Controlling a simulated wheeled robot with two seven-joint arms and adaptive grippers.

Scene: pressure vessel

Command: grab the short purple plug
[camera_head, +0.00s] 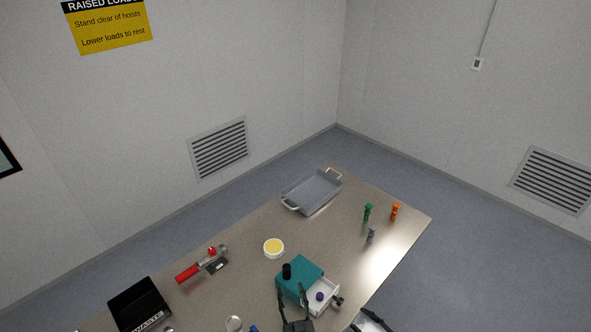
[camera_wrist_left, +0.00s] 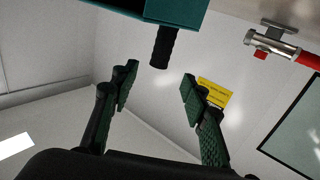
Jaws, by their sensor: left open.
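The short purple plug (camera_head: 320,296) sits in the open white drawer (camera_head: 322,307) of a teal box (camera_head: 299,276). My left gripper (camera_head: 294,291) is in front of the box, left of the plug, with its fingers apart and nothing seen between them.
A cup with yellow contents (camera_head: 273,248), a red-handled tool (camera_head: 203,264), a black bin (camera_head: 139,305) and a grey tray (camera_head: 312,192) are on the table. Green (camera_head: 367,212), orange (camera_head: 395,211) and grey (camera_head: 371,233) pieces stand at the right.

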